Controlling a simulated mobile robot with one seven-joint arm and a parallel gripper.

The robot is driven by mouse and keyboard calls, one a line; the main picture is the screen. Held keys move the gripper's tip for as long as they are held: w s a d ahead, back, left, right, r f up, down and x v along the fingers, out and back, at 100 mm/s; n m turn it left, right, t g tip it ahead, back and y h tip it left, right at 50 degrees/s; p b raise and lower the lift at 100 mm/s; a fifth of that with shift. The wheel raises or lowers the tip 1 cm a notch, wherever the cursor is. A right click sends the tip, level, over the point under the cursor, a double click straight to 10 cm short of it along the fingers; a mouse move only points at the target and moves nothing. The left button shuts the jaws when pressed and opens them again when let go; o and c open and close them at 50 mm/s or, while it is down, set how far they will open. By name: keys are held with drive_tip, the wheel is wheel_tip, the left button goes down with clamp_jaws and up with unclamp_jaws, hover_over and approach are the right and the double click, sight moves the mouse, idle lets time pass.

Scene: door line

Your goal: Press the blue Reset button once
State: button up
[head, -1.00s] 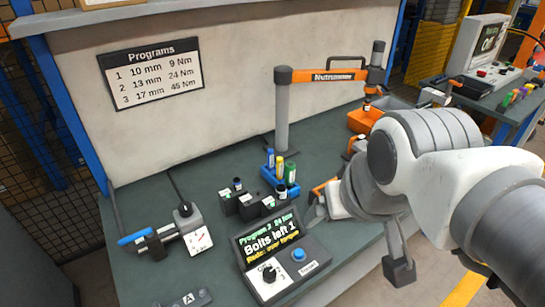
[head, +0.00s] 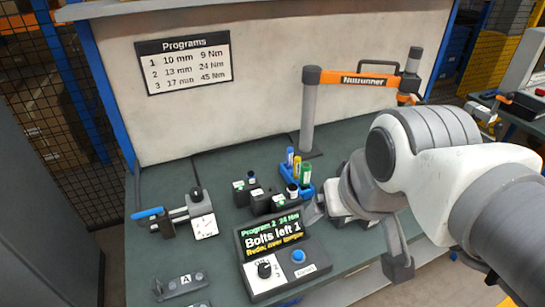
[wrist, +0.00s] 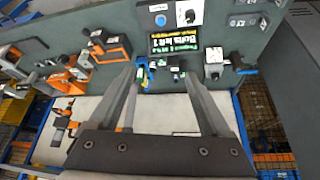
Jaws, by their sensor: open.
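The blue Reset button (head: 298,256) is a round cap on the right side of a dark control box (head: 283,280) at the front of the bench. Left of it is a black dial (head: 264,269) on a white plate. The box's screen (head: 271,233) reads "Program 2 24 Nm", "Bolts left 1" and a yellow line that seems to say "Redo: over torque". The button also shows in the wrist view (wrist: 160,20), at the top. My gripper (wrist: 163,72) is open with nothing between its fingers, apart from the button. In the head view my wrist mostly hides it.
A torque tester (head: 190,217) with a blue handle stands left of the box. Dark sockets (head: 262,200) and a blue marker holder (head: 304,190) stand behind it. The nutrunner arm (head: 360,79) rises at the back. A tray marked A (head: 183,283) lies front left.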

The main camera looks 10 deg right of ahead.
clamp_jaws()
idle(1.5)
